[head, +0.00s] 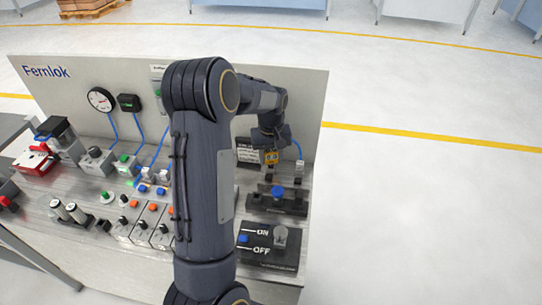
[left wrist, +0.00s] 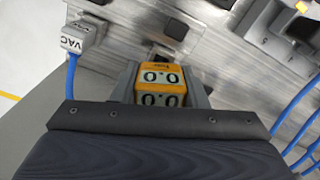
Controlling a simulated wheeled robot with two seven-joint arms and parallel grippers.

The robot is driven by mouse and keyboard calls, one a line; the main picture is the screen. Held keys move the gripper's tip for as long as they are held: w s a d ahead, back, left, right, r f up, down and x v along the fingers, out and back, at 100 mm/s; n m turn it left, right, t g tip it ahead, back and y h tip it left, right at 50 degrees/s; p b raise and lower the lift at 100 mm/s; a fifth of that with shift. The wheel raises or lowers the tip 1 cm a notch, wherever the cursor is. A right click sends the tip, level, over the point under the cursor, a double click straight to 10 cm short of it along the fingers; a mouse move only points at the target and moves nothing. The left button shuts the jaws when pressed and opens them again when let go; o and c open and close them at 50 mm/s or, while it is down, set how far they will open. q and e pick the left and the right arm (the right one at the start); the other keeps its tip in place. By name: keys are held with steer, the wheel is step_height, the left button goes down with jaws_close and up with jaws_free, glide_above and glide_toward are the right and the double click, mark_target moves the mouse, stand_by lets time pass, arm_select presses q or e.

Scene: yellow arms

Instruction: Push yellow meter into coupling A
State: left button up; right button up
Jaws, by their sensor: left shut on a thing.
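The yellow meter (left wrist: 161,78) shows two white "0.0" readouts in the left wrist view. It sits between the fingers of my left gripper (left wrist: 160,92), which is shut on it. In the head view the meter (head: 271,157) is a small yellow block under my left gripper (head: 270,148), at the right part of the panel bench. I cannot make out a label for coupling A. Whether the meter touches any coupling cannot be told. My right gripper is not in view.
A grey block marked VAC (left wrist: 76,37) with a blue hose stands left of the meter in the wrist view. A black fixture with a blue knob (head: 277,192) and an ON/OFF switch box (head: 268,248) lie nearer. My arm hides the bench middle.

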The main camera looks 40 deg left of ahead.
arm_select(q)
steer(key=shift+f+b, duration=0.75)
steer(key=shift+f, duration=0.35)
steer(key=o, duration=1.1)
steer(key=shift+c, duration=0.2)
steer(key=shift+r, duration=0.1)
step_height(320, 180, up, 9)
steer(key=p, duration=0.7)
